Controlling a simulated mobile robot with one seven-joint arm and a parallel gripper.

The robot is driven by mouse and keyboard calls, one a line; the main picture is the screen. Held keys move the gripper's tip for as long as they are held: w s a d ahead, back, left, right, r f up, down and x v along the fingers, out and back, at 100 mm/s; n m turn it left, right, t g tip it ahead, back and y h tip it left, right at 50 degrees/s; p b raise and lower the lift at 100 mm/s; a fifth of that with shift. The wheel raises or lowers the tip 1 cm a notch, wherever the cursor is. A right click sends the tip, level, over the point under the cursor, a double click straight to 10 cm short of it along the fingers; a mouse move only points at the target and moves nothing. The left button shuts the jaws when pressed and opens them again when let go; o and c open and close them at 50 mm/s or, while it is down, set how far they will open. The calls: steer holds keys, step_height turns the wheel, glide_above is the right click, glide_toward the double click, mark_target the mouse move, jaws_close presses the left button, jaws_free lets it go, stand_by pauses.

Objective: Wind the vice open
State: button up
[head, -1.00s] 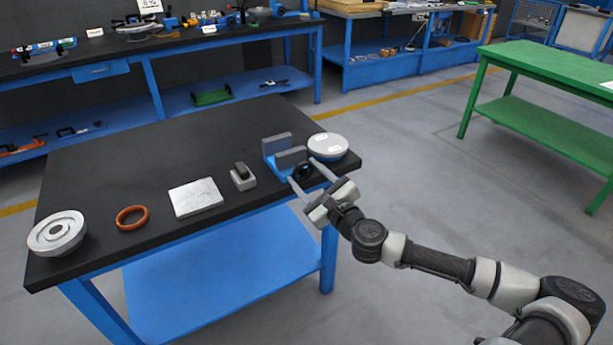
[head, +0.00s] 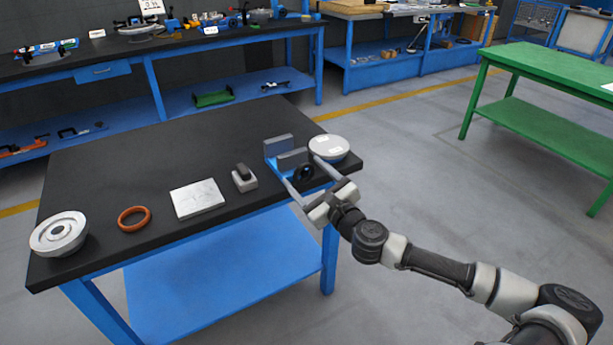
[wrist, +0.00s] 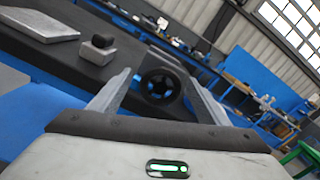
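The blue vice (head: 271,161) with two grey jaw blocks stands near the right end of the black-topped workbench. A gap shows between its jaws. Its black round handwheel (head: 305,172) faces my arm, and it also shows in the wrist view (wrist: 148,88). My gripper (head: 301,170) is open at the handwheel, one finger to each side of it. In the wrist view my gripper's fingers (wrist: 158,76) stand wide apart with the wheel between and beyond them. I cannot tell whether either finger touches the rim.
A round grey-white flanged part (head: 329,147) sits close to the vice at the bench corner. To the left lie a small grey block with a dark top (head: 244,180), a flat pale plate (head: 198,199), an orange ring (head: 134,218) and a large flanged shell (head: 58,234).

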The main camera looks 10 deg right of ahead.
steer(key=shift+d+f, duration=0.1)
steer(key=shift+s+d, duration=0.15)
steer(key=shift+s, duration=0.05)
steer(key=p+v, duration=0.3)
steer(key=v, duration=1.4)
